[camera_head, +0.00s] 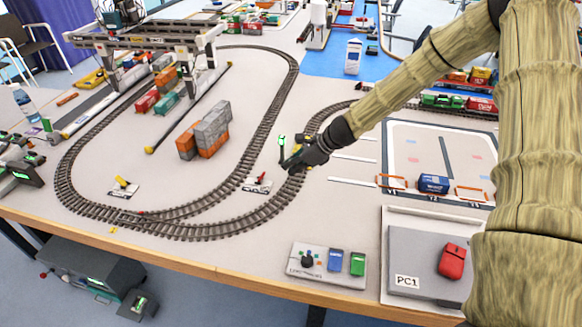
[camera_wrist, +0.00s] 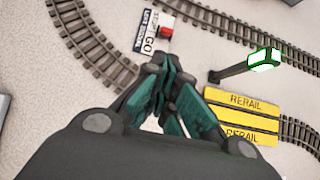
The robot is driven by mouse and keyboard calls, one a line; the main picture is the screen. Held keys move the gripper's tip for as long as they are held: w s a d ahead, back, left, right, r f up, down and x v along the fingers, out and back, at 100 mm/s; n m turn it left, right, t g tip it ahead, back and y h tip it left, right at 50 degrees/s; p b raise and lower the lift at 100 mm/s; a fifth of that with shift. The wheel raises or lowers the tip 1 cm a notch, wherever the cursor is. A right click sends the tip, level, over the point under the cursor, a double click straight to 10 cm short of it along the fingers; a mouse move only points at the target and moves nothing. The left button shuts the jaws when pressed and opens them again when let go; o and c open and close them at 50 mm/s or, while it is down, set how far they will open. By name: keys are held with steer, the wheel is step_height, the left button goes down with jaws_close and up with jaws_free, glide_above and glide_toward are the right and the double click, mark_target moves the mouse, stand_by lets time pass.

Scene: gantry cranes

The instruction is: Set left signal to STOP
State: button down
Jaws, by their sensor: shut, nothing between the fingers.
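A small white plate labelled as the left signal (camera_wrist: 147,33) lies on the table in the wrist view, with "GO" legible on it. A red lever knob (camera_wrist: 166,33) stands at its right side. The plate (camera_head: 249,187) and its red knob (camera_head: 262,177) also show in the head view, just left of my gripper. A dark signal post with a lit green lamp (camera_wrist: 265,59) is at the right of the wrist view; the lamp shows in the head view too (camera_head: 281,140). My gripper (camera_wrist: 161,72) is shut and empty, its fingertips just short of the plate in the picture.
Yellow "RERAIL" blocks (camera_wrist: 238,117) lie right of my fingers. Curved track (camera_wrist: 90,42) runs near the plate. Stacked containers (camera_head: 204,131) stand left in the head view. A control board (camera_head: 326,267) with a black knob sits near the front edge.

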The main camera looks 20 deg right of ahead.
mark_target(261, 177)
steer(key=shift+p+x, duration=0.45)
steer(key=shift+x, duration=3.75)
steer(key=shift+s+d, duration=0.1)
steer(key=shift+d, duration=0.05)
steer(key=shift+r, duration=0.15)
steer(key=shift+r+p, duration=0.1)
steer(key=shift+p, duration=0.4)
